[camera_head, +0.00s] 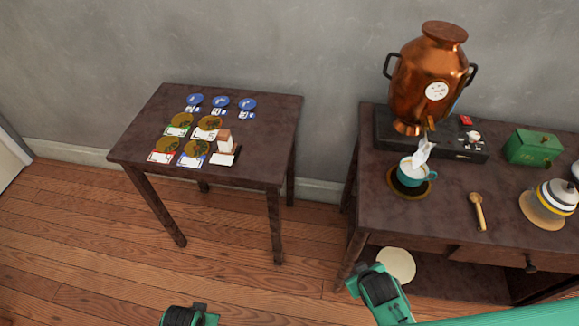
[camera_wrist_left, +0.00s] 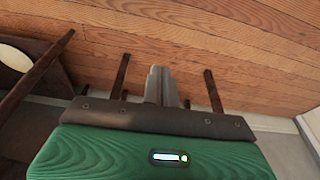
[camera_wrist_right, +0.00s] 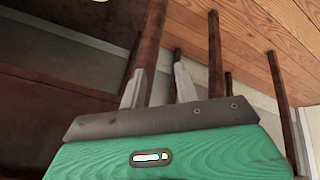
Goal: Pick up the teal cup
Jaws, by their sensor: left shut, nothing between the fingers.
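The teal cup (camera_head: 415,179) stands upright on a dark round coaster with a tan rim (camera_head: 402,190) on the right-hand table, below the spout of the copper urn. Its handle points right, and a white shape, perhaps steam or cloth, rises from it. My right gripper (camera_head: 366,279) is low in front of that table's left end, apart from the cup. In the right wrist view its fingers (camera_wrist_right: 158,86) are spread and empty. My left gripper (camera_head: 195,311) is at the bottom edge, left of centre. In the left wrist view its fingers (camera_wrist_left: 160,85) are together and empty.
The copper urn (camera_head: 425,85) stands on a dark box (camera_head: 390,140). A wooden spoon (camera_head: 478,211), a green box (camera_head: 534,147) and a striped pot (camera_head: 557,197) are right of the cup. The left table (camera_head: 265,145) holds cards and small blue dishes. A floor gap separates the tables.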

